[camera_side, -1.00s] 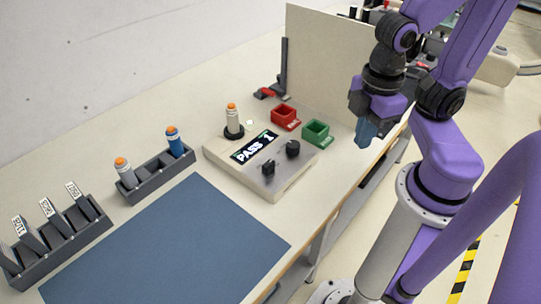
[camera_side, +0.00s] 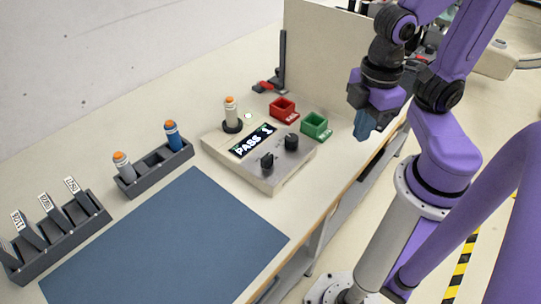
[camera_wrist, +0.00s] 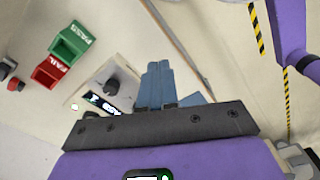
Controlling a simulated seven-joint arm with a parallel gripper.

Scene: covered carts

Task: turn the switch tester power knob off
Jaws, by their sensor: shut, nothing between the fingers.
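The switch tester (camera_side: 240,172) is a beige box on the bench with a lit display reading "PASS 1" (camera_side: 252,140). Two black knobs stand on its top, a front knob (camera_side: 267,160) and a rear knob (camera_side: 291,142); I cannot tell which is the power knob. A white and orange switch (camera_side: 231,112) stands upright in its round socket. My gripper (camera_side: 364,128), with blue fingers, is shut and empty, above and right of the tester, apart from it. In the wrist view, the fingers (camera_wrist: 157,82) show beside the tester (camera_wrist: 88,90) and one knob (camera_wrist: 109,86).
A red FAIL bin (camera_side: 283,108) and a green PASS bin (camera_side: 315,126) sit behind the tester, before an upright panel (camera_side: 335,60). A dark rack (camera_side: 155,170) holds two switches. A blue mat (camera_side: 165,240) lies clear in front; a card rack (camera_side: 55,240) stands left.

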